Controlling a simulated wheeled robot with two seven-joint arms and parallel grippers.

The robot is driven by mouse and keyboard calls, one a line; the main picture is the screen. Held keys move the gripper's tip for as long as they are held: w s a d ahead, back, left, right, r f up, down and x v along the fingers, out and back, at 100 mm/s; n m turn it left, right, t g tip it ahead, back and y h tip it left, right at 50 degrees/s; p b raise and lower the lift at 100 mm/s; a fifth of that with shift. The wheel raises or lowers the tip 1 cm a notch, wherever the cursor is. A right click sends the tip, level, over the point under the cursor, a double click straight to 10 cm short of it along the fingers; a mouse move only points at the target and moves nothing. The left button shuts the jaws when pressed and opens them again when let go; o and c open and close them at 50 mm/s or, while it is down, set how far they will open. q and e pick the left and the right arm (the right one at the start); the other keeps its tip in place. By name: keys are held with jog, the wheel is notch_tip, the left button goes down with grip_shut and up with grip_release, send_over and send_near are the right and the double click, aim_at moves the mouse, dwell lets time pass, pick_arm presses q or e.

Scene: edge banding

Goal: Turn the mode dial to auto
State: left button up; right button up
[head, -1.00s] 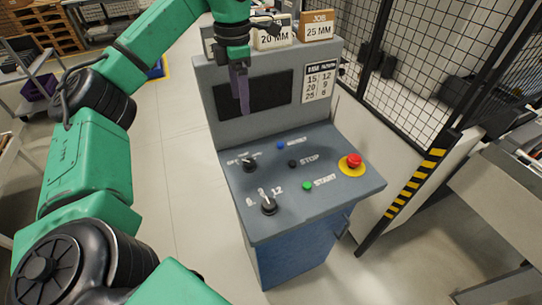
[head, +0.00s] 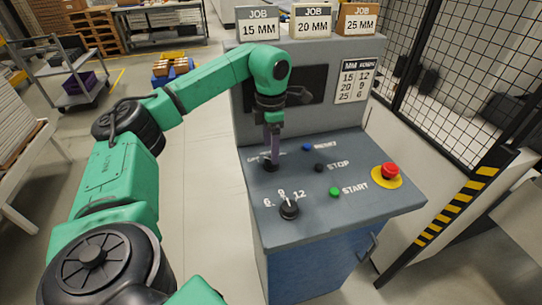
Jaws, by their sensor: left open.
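The mode dial (head: 270,166) is the black knob at the upper left of the sloped control panel (head: 350,215). Its white label is mostly covered by my gripper, so I cannot read its setting. My left gripper (head: 271,153) points down right over this dial, its purple-grey fingers at or just above the knob. It is open; I cannot tell whether the fingers touch the knob. My right gripper is not in view.
A second dial (head: 289,209) marked 6, 9, 12 sits in front. Blue reset (head: 307,147), black stop (head: 319,167) and green start (head: 335,192) buttons lie to the right, with a red emergency button (head: 389,171) beyond. Job boxes (head: 312,21) stand on top.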

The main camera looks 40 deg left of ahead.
pick_arm(q)
notch_tip(320, 180, down, 4)
jog(key=shift+d+r, duration=0.1)
grip_shut()
jog(key=shift+m, duration=0.3)
jog(key=m, duration=0.4)
jog(key=shift+p, duration=0.4)
jog(key=m, duration=0.4)
jog(key=shift+r+m, duration=0.1)
jog(key=shift+m, duration=0.3)
jog(key=m, duration=0.4)
jog(key=shift+m+p, duration=0.35)
jog(key=shift+m, duration=1.85)
